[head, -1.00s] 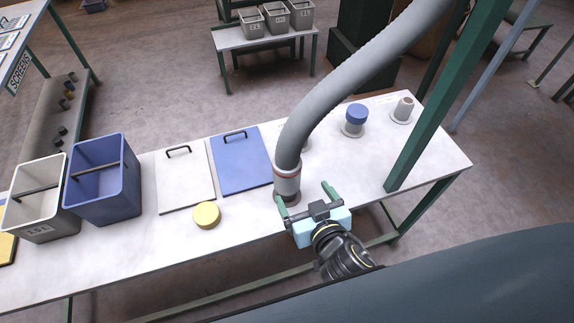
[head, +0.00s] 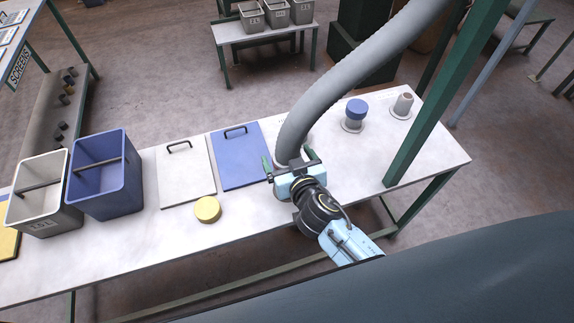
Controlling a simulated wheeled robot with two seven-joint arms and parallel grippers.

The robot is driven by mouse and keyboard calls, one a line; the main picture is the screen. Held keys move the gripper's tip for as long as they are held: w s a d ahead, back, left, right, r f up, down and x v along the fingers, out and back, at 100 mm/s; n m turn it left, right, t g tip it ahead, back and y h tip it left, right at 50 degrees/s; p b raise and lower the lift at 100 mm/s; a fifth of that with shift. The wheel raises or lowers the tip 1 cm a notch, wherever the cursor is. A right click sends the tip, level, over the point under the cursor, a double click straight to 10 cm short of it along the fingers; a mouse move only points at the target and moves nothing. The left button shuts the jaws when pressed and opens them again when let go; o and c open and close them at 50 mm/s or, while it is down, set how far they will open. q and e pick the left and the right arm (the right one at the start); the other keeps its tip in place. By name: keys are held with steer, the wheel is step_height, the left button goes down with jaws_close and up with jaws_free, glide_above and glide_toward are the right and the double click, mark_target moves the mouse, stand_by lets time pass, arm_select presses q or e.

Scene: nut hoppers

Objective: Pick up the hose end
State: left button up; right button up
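The thick grey ribbed hose (head: 350,76) comes down from the top right to the table. Its hose end (head: 286,157) is low over the table, just right of the blue lid, and is mostly hidden behind my gripper. My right gripper (head: 289,161) reaches in from the lower right, with one green finger on each side of the hose end. The fingers are spread wider than the hose, and a small gap shows at the left finger. Contact cannot be made out. My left gripper is not in view.
The white table (head: 265,210) holds a blue lid (head: 240,158), a white lid (head: 185,172), a yellow cap (head: 207,209), a blue-capped port (head: 355,112) and an open port (head: 402,105). Bins (head: 105,180) stand at left. A green post (head: 440,105) rises at right.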

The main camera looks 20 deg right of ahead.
steer(key=shift+x, duration=1.25)
steer(key=shift+c, duration=0.4)
steer(key=c, duration=1.1)
